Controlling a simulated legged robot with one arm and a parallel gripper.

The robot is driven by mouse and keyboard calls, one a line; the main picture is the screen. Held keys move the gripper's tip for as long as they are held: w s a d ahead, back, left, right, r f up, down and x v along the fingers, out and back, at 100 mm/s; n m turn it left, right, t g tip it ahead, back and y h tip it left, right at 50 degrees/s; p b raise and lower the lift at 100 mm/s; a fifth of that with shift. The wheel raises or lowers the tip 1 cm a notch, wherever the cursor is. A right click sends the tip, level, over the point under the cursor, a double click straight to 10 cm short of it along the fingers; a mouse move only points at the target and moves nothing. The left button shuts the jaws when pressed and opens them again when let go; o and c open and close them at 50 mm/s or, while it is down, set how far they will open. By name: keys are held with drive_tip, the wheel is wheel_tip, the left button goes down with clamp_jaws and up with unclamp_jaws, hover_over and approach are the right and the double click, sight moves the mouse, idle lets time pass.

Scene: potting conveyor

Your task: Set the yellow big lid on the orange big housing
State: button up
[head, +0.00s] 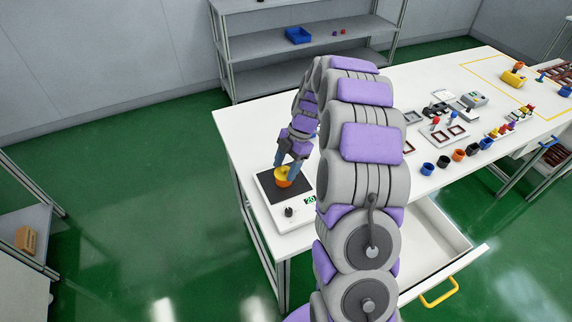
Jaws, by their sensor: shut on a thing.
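The yellow big lid (281,172) is between the fingertips of my gripper (286,168), which is shut on it. The orange big housing (284,183) shows just under the lid, above the dark plate of a white scale (269,217). Lid and housing look stacked or nearly touching; I cannot tell if the lid is fully seated. The fingers hide part of both. My gripper points down at the left end of the white table.
The scale has a dark knob (289,211) and a lit green display (310,200). Several small cups, including an orange one (458,155), stand along the right front edge. An open drawer (433,243) juts out below. My arm hides the table's middle.

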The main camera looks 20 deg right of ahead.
drive_tip(key=o, duration=1.1)
drive_tip(key=shift+r, duration=0.15)
drive_tip(key=p+v, duration=0.4)
drive_tip(key=v, duration=1.3)
drive_tip(key=shift+w+d, duration=0.1)
drive_tip(key=shift+d, duration=0.05)
